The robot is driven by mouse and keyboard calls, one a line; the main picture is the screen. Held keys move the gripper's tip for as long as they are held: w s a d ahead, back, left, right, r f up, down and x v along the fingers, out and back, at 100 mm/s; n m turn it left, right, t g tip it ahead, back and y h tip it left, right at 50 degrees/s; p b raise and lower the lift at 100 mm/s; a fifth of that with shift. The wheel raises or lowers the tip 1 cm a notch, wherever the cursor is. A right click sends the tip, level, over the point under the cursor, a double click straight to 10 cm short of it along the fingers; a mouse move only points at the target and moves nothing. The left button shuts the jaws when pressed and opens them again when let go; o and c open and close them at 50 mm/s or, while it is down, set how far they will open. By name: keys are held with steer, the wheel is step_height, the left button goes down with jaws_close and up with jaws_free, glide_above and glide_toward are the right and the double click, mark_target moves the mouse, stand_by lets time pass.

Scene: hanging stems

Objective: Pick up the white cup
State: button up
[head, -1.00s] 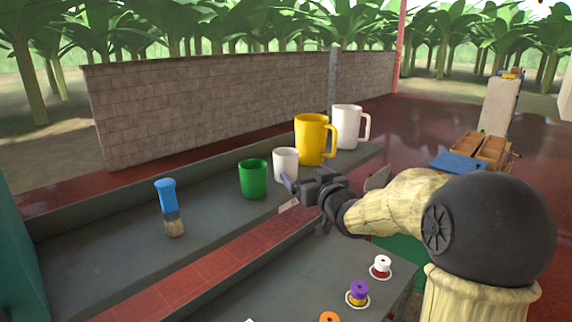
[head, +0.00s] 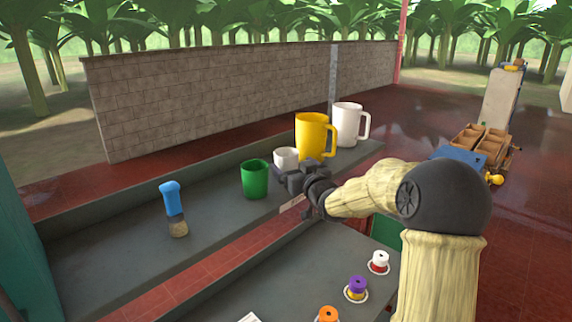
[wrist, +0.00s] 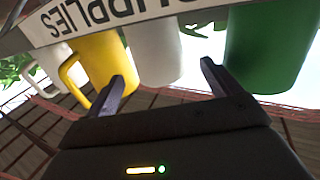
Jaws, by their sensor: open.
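The small white cup (head: 285,155) stands on the grey shelf between the green cup (head: 255,180) and the yellow mug (head: 312,135). My gripper (head: 288,174) is in front of its lower part and hides it in the head view. In the wrist view my gripper (wrist: 163,72) is open, with one dark finger on each side of the white cup (wrist: 153,42). The fingers look empty; whether they reach around the cup or stop short of it I cannot tell. A larger white mug (head: 347,124) stands behind the yellow mug.
A blue-handled brush (head: 171,205) stands at the left of the shelf. In the wrist view the green cup (wrist: 268,45) is close to the right finger and the yellow mug (wrist: 92,62) close to the left one. A lettered sign (wrist: 80,20) crosses the top. Spools (head: 357,287) stand on the lower counter.

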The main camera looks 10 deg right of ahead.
mark_target(292, 163)
steer(key=p+x, duration=0.2)
steer(key=x, duration=0.1)
steer(key=shift+w, duration=0.15)
steer(key=shift+w+f, duration=0.1)
steer(key=shift+w, duration=0.1)
steer(key=c, duration=1.1)
steer(key=shift+o, duration=0.2)
step_height(292, 163, up, 10)
steer(key=b, duration=0.3)
